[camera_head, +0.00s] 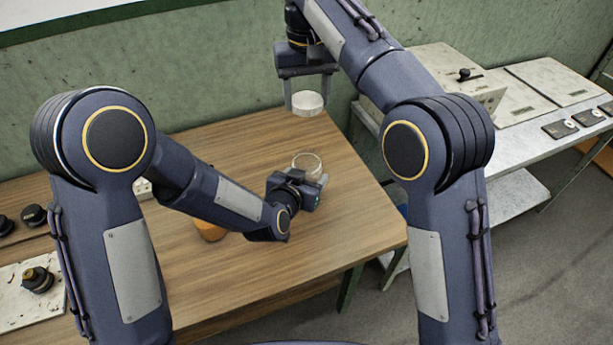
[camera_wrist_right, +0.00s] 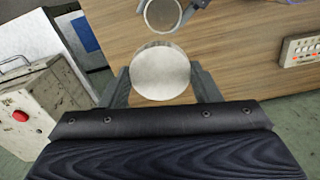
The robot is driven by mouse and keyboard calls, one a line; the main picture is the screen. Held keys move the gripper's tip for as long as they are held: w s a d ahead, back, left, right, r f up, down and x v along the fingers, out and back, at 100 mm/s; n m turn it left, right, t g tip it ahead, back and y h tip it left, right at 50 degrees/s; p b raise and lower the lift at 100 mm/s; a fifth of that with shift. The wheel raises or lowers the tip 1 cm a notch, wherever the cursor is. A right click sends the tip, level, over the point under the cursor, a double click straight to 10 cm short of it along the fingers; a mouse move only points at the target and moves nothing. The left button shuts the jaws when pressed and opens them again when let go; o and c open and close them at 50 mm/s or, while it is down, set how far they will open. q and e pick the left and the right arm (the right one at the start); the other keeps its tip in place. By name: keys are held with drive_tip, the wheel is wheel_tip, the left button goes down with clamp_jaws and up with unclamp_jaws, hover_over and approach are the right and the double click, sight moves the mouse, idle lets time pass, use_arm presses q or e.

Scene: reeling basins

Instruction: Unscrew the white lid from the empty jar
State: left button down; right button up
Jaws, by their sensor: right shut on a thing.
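The white lid (camera_head: 307,102) is off the jar, held between the fingers of my right gripper (camera_head: 306,95), above the table's far right part. In the right wrist view the lid (camera_wrist_right: 160,72) is a pale disc between the two fingertips (camera_wrist_right: 161,80). The empty clear glass jar (camera_head: 306,162) stands open on the table below, apart from the lid. My left gripper (camera_head: 312,180) is at the jar, its fingers on either side of it.
The wooden table (camera_head: 350,225) is clear right of the jar. An orange object (camera_head: 210,230) is partly hidden under my left arm. A metal side bench (camera_head: 530,140) with a pale box (camera_head: 450,75) stands at right. A white button box (camera_wrist_right: 300,48) is on the table.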

use_arm(q)
drive_tip(key=shift+f+b, duration=0.25)
drive_tip(key=shift+b, duration=0.05)
drive_tip(key=shift+c, duration=1.8)
unclamp_jaws()
drive_tip(key=shift+r, duration=0.1)
drive_tip(key=shift+r+p, duration=0.15)
drive_tip(key=shift+p, duration=0.15)
drive_tip(key=v, duration=1.2)
